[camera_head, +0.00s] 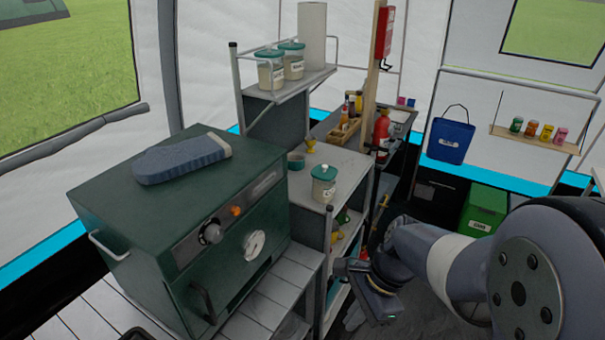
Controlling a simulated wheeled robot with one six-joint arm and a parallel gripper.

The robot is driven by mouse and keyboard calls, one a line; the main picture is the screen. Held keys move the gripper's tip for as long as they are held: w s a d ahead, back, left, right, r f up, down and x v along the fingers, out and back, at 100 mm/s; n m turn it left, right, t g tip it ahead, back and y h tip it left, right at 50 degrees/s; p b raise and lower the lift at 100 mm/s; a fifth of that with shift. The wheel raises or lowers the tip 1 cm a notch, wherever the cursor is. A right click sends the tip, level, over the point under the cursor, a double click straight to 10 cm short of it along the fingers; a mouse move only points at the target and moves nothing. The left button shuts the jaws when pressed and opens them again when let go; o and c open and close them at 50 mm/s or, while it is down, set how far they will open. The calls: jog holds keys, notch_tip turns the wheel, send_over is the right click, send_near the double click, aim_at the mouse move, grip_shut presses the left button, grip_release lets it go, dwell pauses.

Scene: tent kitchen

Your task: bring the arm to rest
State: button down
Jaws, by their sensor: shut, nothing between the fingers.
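My arm reaches in from the lower right of the head view, with its large grey joint at the right edge. My gripper (348,267) is at the arm's far end, just right of the shelf unit's front edge and right of the green oven. Its small dark fingers look shut, with nothing seen between them. Part of the wrist hides the floor behind it.
A dark green oven (150,215) with a blue oven mitt (182,159) on top stands at left. A shelf unit (300,185) bears lidded jars (323,184). A red extinguisher (381,135), blue bag (450,140) and green box (483,209) are farther back.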

jog(key=w+d+n+g, duration=0.1)
jog(key=w+d, duration=0.3)
jog(key=d, duration=0.4)
jog(key=shift+w+d+n, duration=0.2)
jog(key=shift+n, duration=0.6)
